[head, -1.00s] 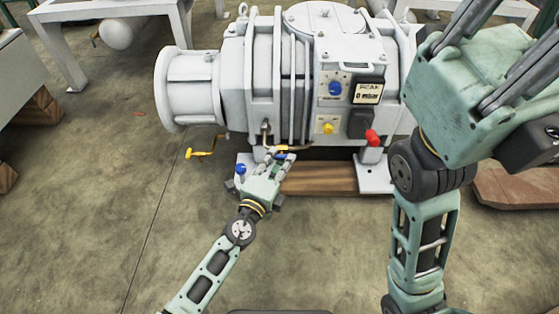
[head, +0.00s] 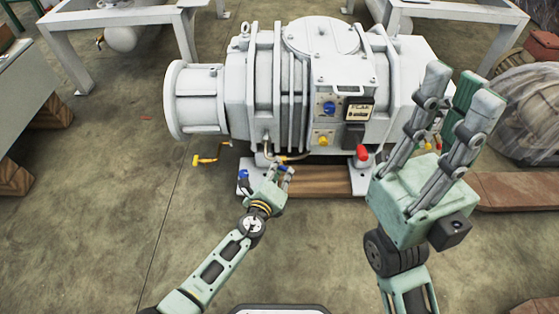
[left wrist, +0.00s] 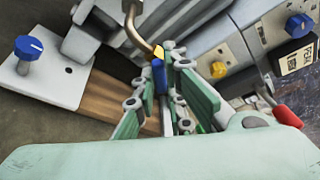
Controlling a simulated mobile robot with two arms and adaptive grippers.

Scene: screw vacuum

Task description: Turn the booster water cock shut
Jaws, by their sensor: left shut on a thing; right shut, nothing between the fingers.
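A small cock with a blue handle (left wrist: 159,76) sits at the end of a bent brass pipe (left wrist: 143,35) low on the white pump. My left gripper (head: 283,171) reaches the foot of the pump from the front. In the left wrist view its green-padded fingers (left wrist: 173,95) are shut around the blue handle, which they partly hide. A little yellow shows beside the blue. My right gripper (head: 462,88) is raised at the right, fingers pointing up, shut and empty, away from the cock.
The white pump (head: 201,96) fills the middle, with blue and yellow knobs and a red handle (head: 362,153) on its front. A blue-topped bolt (head: 243,175) is close by. The floor in front is clear.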

